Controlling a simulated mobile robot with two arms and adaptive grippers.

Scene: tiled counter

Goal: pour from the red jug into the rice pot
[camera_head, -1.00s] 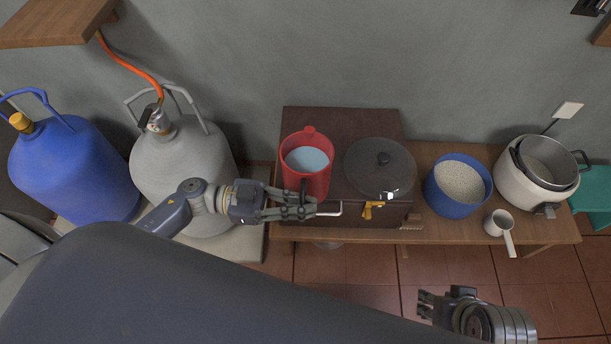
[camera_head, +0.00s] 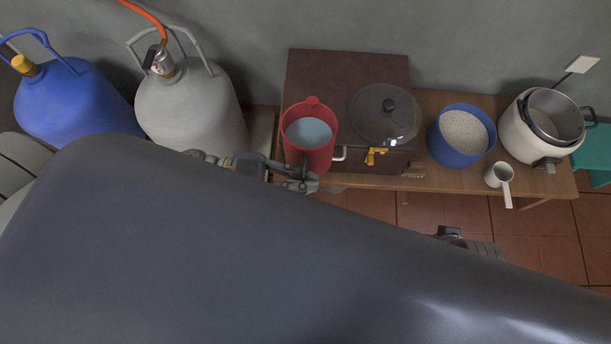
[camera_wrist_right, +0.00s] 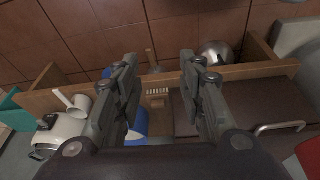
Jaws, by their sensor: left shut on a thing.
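The red jug (camera_head: 321,161) holds pale blue liquid and stands roughly upright at the front left of the dark brown box. My left gripper (camera_head: 304,186) is shut on the jug's near side; the exact grip is partly hidden. Whether the jug's base touches the box is hidden. The white rice cooker (camera_head: 519,144) with an open grey metal inner pot (camera_head: 565,107) is at the far right of the wooden bench, well away from the jug. My right gripper is open and empty in the right wrist view (camera_wrist_right: 160,72); in the head view my own arm mostly hides it.
Between jug and cooker are a glass lid (camera_head: 370,104) on the brown box (camera_head: 310,70), a blue bucket of rice (camera_head: 447,155) and a white ladle-like cup (camera_head: 496,177). Grey (camera_head: 190,110) and blue (camera_head: 70,105) gas cylinders stand left. My arm covers the foreground.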

